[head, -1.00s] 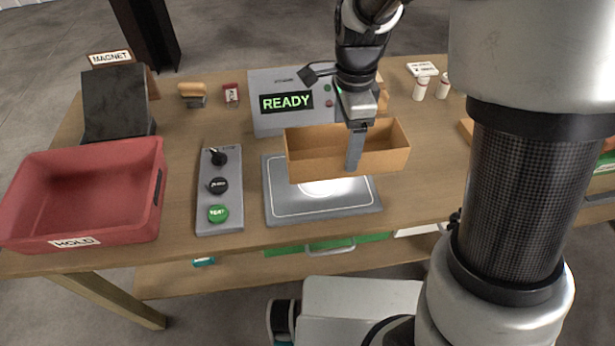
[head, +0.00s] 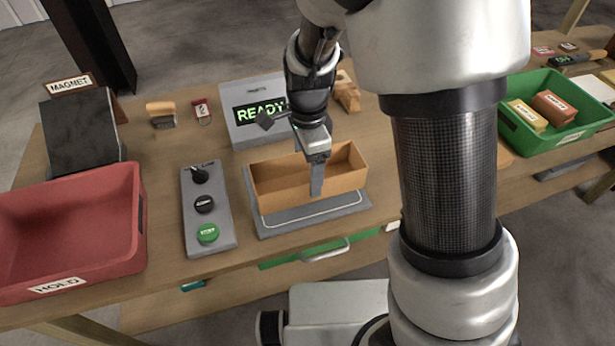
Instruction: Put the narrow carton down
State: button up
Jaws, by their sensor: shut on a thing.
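The narrow carton (head: 281,196) is an open-topped tan box, long and shallow, in the middle of the head view. It is level and lies over the grey plate (head: 314,222), hiding most of it. I cannot tell whether its base touches the plate or hangs just above it. My gripper (head: 316,188) points down at the carton and is shut on its front wall, with one grey finger showing on the outer face. The other finger is hidden.
A display box (head: 239,125) reading READY stands behind the carton. A button panel (head: 208,212) is to its left, then a red HOLD bin (head: 62,262). A green bin (head: 534,140) with small boxes is at the right. My arm hides part of the table.

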aim_at(308, 178)
jog(key=shift+f, duration=1.5)
jog(key=shift+f, duration=0.1)
jog(key=shift+f+b, duration=0.15)
jog(key=shift+b, duration=0.15)
jog(key=o, duration=1.1)
